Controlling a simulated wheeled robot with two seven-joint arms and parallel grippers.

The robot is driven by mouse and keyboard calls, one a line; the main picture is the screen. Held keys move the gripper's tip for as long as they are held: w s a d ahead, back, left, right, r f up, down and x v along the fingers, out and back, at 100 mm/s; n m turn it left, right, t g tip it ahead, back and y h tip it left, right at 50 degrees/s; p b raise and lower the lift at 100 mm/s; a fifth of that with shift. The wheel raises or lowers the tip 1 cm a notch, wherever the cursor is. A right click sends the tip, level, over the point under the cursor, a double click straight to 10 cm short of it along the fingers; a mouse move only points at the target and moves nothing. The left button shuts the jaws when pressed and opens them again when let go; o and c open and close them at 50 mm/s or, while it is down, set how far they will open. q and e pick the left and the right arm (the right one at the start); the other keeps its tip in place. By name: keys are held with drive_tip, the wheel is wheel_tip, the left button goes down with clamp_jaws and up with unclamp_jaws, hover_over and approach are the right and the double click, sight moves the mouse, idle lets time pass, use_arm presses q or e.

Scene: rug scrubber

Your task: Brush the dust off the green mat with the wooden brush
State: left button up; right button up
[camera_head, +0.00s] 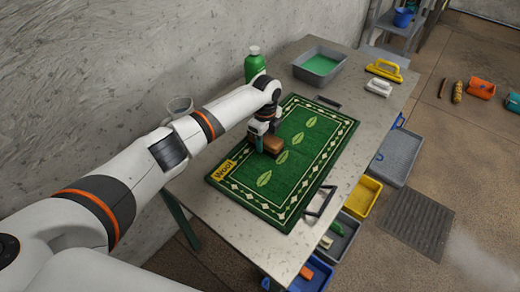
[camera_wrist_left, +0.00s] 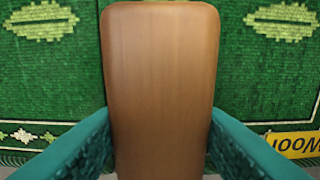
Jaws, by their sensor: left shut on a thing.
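The green mat (camera_head: 305,150) lies flat on the grey table, with a pale leaf pattern, a patterned border and a yellow "Wool" label (camera_head: 224,170) at its near left corner. My left gripper (camera_head: 262,142) is over the left part of the mat, shut on the wooden brush (camera_head: 273,144). In the left wrist view, the brush's brown back (camera_wrist_left: 160,80) stands between the two teal fingers (camera_wrist_left: 160,145), with the mat (camera_wrist_left: 60,75) behind it. The bristles are hidden, so I cannot tell whether they touch the mat. I cannot make out dust on the mat. My right gripper is not in view.
On the table (camera_head: 370,105) stand a green bottle (camera_head: 254,65), a grey tub with green contents (camera_head: 320,66), a yellow-handled brush (camera_head: 384,70) and a white one (camera_head: 378,88). A cup (camera_head: 179,107) is behind my arm.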

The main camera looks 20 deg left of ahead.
use_arm(q)
drive_tip(key=shift+w+d, duration=0.1)
drive_tip(key=shift+w, duration=0.15)
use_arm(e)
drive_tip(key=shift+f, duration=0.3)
